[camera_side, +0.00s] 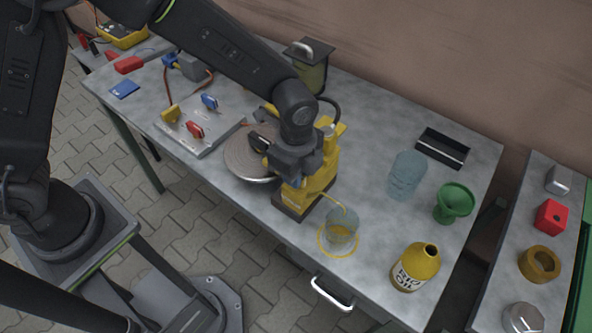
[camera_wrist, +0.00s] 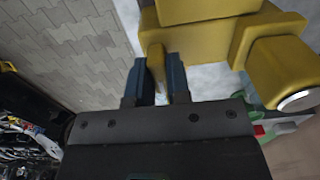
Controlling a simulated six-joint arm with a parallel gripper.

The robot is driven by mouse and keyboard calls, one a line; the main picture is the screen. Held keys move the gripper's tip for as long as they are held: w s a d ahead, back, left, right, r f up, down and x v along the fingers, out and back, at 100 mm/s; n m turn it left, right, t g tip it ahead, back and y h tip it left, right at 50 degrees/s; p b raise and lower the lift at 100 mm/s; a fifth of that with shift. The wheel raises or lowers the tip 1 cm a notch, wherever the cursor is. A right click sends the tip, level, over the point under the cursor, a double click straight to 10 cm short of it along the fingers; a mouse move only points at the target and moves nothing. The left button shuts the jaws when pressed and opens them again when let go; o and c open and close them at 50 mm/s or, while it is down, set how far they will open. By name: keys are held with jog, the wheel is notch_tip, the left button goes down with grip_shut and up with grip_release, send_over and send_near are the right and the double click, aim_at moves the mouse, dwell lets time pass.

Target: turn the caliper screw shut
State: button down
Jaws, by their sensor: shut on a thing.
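The yellow caliper (camera_side: 312,188) stands on the grey bench against a round metal brake disc (camera_side: 240,160). It fills the top of the wrist view (camera_wrist: 195,40). My gripper (camera_wrist: 157,66) is shut, with a narrow yellow piece (camera_wrist: 155,62) of the caliper between its two dark blue fingers. This piece looks like the caliper screw's grip, but its lower part is hidden. In the side view my gripper (camera_side: 266,150) is at the caliper, and my wrist covers much of it. The screw's angle cannot be told. A silver cap (camera_wrist: 297,100) shows at the right of the wrist view.
A clear jar (camera_side: 342,228) stands by the caliper, with a thin yellow tube reaching it. A yellow bottle (camera_side: 415,268), green funnel (camera_side: 455,204) and bluish clear container (camera_side: 406,176) stand to the right. A grey plate (camera_side: 200,136) with coloured levers lies left of the disc.

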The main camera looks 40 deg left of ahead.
dwell(0.4)
jog(key=c, duration=1.1)
grip_release()
jog(key=shift+r, duration=0.1)
notch_tip(320, 180, up, 14)
jog(key=shift+f, duration=0.15)
